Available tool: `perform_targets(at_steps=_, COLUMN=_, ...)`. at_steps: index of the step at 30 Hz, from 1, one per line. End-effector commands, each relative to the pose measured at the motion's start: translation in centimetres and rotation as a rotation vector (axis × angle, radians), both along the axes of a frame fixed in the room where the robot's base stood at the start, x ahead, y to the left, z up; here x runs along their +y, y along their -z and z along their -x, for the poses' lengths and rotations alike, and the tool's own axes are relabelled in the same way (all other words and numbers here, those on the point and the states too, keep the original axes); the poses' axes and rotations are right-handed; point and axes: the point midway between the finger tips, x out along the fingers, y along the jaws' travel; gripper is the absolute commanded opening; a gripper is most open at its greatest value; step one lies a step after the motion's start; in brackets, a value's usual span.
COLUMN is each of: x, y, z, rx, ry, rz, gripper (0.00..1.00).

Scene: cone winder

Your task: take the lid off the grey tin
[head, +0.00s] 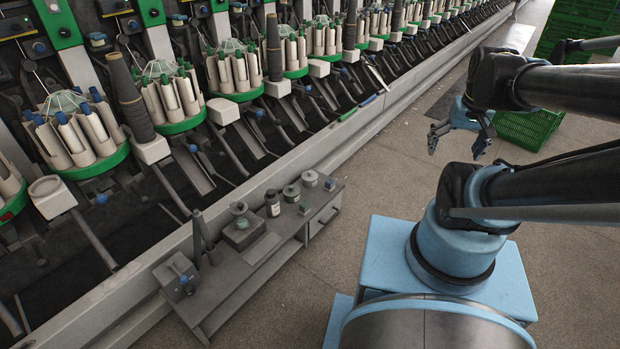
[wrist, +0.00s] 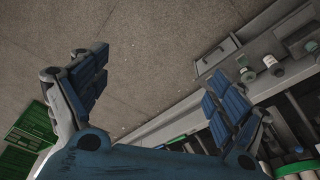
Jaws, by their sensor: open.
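Two small round containers stand near the right end of a low grey bench in the head view. One is a pale grey tin (head: 309,179) with a darker top. The other is a wider grey-green tin (head: 291,193). I cannot tell for certain which is the grey tin, and the lids are too small to make out clearly. Small round containers also show at the upper right of the wrist view (wrist: 271,64). My gripper (head: 460,140) is open and empty, in the air to the right of the bench and well apart from it. Its spread fingers show in the wrist view (wrist: 155,70).
Green crates (head: 528,128) stand at the right. The floor between is clear.

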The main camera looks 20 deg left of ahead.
Motion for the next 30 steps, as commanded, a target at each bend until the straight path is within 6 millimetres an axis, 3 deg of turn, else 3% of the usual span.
perform_targets(at_steps=6, x=2.1, y=-1.6, z=-5.0, rx=-0.015, ry=-0.066, rz=-0.003, gripper=0.90)
perform_targets(at_steps=15, x=5.9, y=-2.1, z=-11.8, rx=-0.037, ry=-0.153, rz=-0.009, gripper=0.90)
perform_targets(at_steps=23, x=10.0, y=-1.2, z=-17.5, rx=-0.055, ry=-0.228, rz=-0.015, gripper=0.90)
perform_targets(at_steps=30, x=14.6, y=0.7, z=-22.5, rx=-0.071, ry=-0.295, rz=-0.022, gripper=0.90)
